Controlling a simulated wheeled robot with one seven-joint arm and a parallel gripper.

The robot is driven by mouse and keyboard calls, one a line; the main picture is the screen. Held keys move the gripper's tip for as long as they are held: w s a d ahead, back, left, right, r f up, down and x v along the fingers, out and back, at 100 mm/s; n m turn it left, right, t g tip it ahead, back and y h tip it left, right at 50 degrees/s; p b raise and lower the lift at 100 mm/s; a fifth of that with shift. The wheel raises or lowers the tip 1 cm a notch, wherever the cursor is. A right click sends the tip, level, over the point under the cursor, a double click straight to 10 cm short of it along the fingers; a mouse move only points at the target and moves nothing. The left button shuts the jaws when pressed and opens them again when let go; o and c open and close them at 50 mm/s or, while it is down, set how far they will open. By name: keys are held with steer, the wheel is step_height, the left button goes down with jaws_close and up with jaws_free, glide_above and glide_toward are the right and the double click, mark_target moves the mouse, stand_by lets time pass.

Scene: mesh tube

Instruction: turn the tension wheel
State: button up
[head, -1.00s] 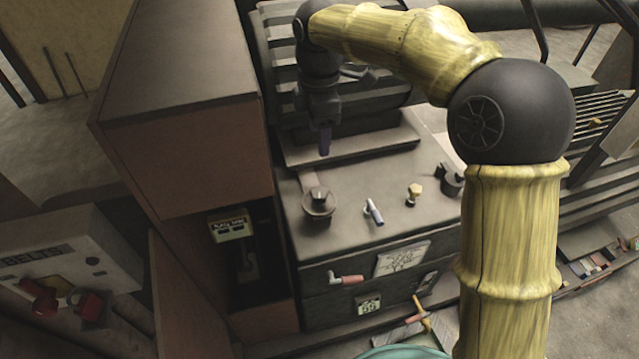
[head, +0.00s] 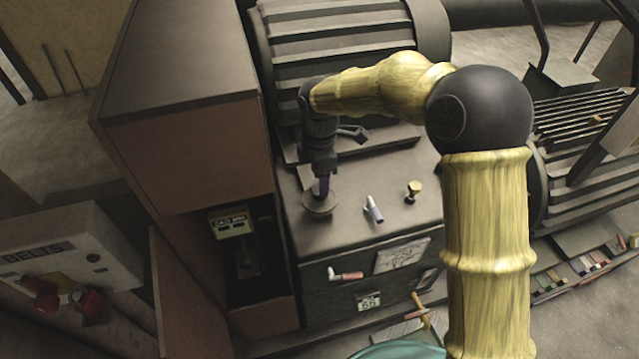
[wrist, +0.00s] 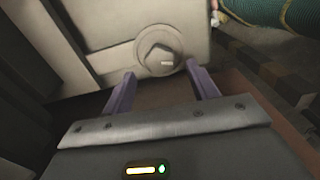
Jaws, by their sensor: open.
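The likely tension wheel is a round dark disc with a raised hub (head: 319,204), on the left of the dark machine's flat top in the head view. In the wrist view the wheel (wrist: 159,50) lies just beyond the fingertips, with a faceted hub and a small pale label. My gripper (wrist: 160,80) is open, its two purple fingers apart with nothing between them. In the head view my gripper (head: 323,190) points down over the wheel and hides part of it. Whether the fingers touch the wheel cannot be told.
On the machine top (head: 350,215), a pale-tipped lever (head: 373,209) and a brass knob (head: 413,191) stand right of the wheel. A tall brown cabinet (head: 190,150) rises close on the left.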

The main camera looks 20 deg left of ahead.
steer(key=shift+f, duration=1.95)
steer(key=c, duration=1)
